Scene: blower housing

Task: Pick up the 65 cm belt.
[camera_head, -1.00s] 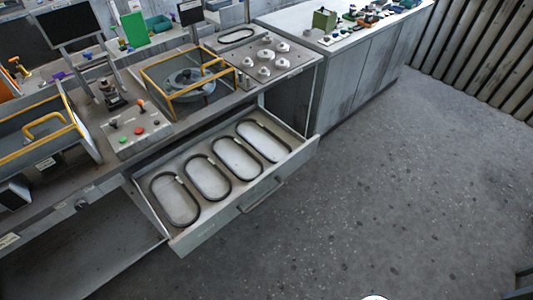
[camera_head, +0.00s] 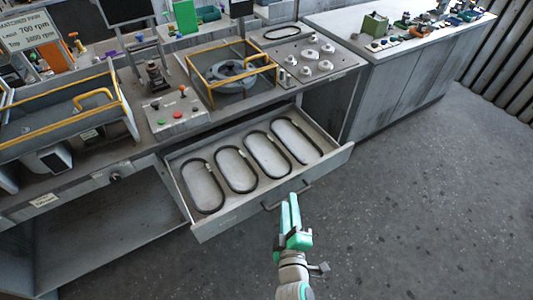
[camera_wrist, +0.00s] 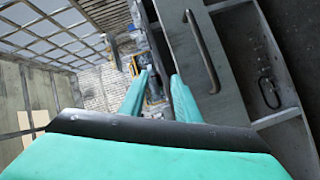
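Several black belts lie as long loops in the open drawer (camera_head: 228,222) in the head view: the leftmost belt (camera_head: 186,184), a second belt (camera_head: 219,170), a third belt (camera_head: 247,154) and the rightmost belt (camera_head: 274,137). Their small pale tags are too small to read, so I cannot tell which is 65 cm. My gripper (camera_head: 290,199) is in front of the drawer, near its handle (camera_head: 290,196), apart from the belts. In the wrist view, my gripper (camera_wrist: 161,78) shows a gap between its fingers and nothing held.
Another dark loop (camera_head: 265,36) lies on the bench top. A yellow-framed housing (camera_head: 213,92) and a control box with buttons (camera_head: 175,115) stand above the drawer. A grey cabinet (camera_head: 405,95) stands at right. The floor (camera_head: 430,210) in front is clear.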

